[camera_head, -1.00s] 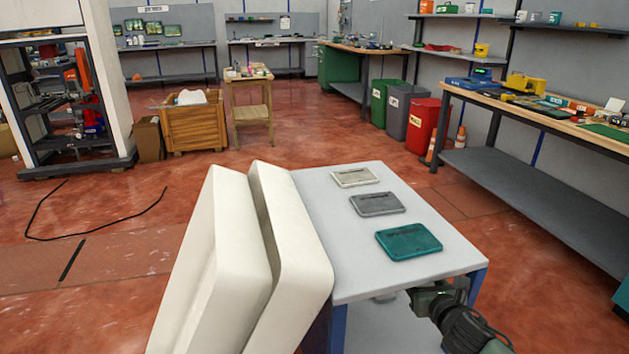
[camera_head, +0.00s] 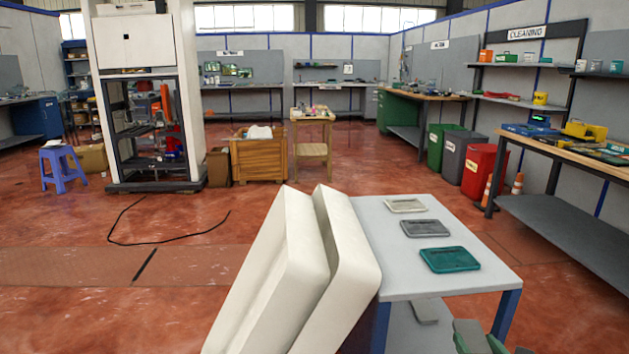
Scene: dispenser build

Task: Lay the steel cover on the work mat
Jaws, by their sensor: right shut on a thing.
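Three small flat rectangular plates lie in a row on a light grey table (camera_head: 385,260): a cream one (camera_head: 405,205) at the back, a grey one (camera_head: 425,228) in the middle and a teal one (camera_head: 450,259) in front. I cannot tell for sure which is the steel cover or the work mat. My right gripper (camera_head: 482,338) is at the bottom edge, below the table's front edge and largely cut off by the frame. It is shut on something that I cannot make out. My left gripper is not in view.
Two large white slabs (camera_head: 300,270) block the view left of the table. A grey object (camera_head: 425,311) shows under the table's front edge. Several bins, including a red one (camera_head: 479,171), and a long workbench (camera_head: 560,150) stand at the right.

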